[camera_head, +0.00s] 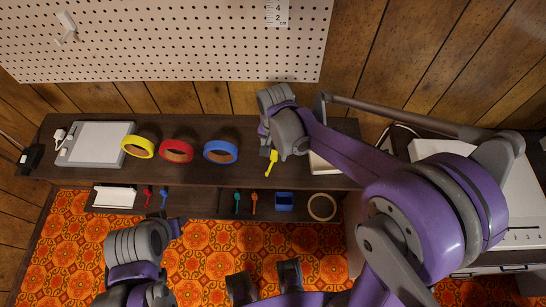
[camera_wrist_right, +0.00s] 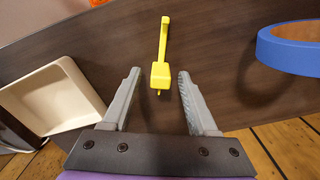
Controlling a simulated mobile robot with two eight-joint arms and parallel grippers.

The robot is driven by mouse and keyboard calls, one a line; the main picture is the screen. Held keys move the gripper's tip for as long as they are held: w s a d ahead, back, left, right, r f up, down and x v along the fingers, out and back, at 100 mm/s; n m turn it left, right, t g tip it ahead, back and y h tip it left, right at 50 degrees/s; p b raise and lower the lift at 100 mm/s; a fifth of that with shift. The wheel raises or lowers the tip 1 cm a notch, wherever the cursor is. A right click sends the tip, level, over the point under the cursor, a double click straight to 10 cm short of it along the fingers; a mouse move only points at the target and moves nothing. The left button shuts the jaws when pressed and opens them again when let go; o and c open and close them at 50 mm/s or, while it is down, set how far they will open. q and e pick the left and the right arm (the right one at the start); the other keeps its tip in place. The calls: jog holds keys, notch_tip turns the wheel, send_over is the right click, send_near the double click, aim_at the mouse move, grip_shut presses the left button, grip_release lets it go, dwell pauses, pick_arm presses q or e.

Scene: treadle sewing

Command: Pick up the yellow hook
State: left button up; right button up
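The yellow hook (camera_head: 270,164) is on the dark table top, near the middle of the head view. In the right wrist view it shows as a thin yellow bar with a square block (camera_wrist_right: 161,75) and a small pin at its near end. My right gripper (camera_wrist_right: 159,73) is open. Its two fingertips stand on either side of the block, with a visible gap on each side. In the head view my right gripper (camera_head: 268,150) is right at the hook, partly hidden by my arm. My left arm is low at the left; its fingertips are not clear.
Yellow (camera_head: 138,147), red (camera_head: 176,151) and blue (camera_head: 221,151) tape rings stand left of the hook. A cream tray (camera_wrist_right: 50,97) lies to its other side. Red, blue, teal and orange hooks lie on the lower shelf (camera_head: 212,201). A pegboard (camera_head: 190,40) hangs behind.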

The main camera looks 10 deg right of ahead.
aim_at(275, 151)
grip_shut()
notch_tip(275, 151, up, 10)
jog(key=shift+f+p, duration=0.1)
jog(key=shift+p, duration=0.35)
jog(key=shift+s, duration=0.1)
